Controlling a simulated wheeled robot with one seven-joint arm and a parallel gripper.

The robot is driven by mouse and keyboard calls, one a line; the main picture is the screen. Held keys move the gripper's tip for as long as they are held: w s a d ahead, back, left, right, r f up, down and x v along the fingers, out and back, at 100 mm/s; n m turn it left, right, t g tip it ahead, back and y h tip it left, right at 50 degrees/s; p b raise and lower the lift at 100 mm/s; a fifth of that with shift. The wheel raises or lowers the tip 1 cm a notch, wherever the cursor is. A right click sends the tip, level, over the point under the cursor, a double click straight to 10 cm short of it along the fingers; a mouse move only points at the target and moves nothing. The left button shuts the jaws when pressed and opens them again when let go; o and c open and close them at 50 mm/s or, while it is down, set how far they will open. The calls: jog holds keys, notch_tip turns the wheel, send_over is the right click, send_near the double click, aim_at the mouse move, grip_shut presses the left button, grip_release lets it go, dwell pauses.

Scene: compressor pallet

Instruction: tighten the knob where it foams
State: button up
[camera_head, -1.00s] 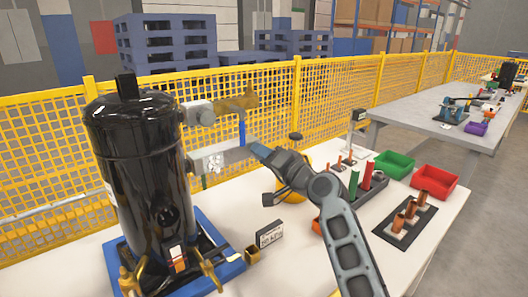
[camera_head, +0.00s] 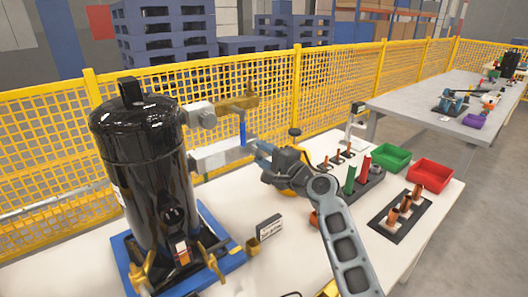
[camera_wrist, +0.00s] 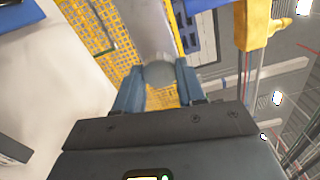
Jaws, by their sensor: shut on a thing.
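A black compressor (camera_head: 150,165) stands upright at the left of the head view. Two fittings stick out from its upper right side. The upper one is grey with a brass valve (camera_head: 238,103) and a blue stem hanging below. The lower one is a grey block (camera_head: 220,156). My gripper (camera_head: 258,153) is at the right end of the lower fitting. In the wrist view, my gripper (camera_wrist: 160,76) has its blue fingers on both sides of a round grey knob (camera_wrist: 160,72) at the end of a grey body. No foam shows now on either fitting.
The white table holds a small dark sign (camera_head: 270,226), copper pipes (camera_head: 405,203), a green bin (camera_head: 384,157) and a red bin (camera_head: 430,174) to the right. A yellow mesh fence (camera_head: 270,85) runs behind. The brass valve with its blue stem is close above my gripper.

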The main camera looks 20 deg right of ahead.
jog(key=shift+f, duration=0.1)
dwell(0.3)
jog(key=o, duration=1)
jog(key=shift+o, duration=0.2)
jog(key=v, duration=0.7)
jog(key=shift+s+d, duration=0.15)
jog(key=shift+s, duration=0.2)
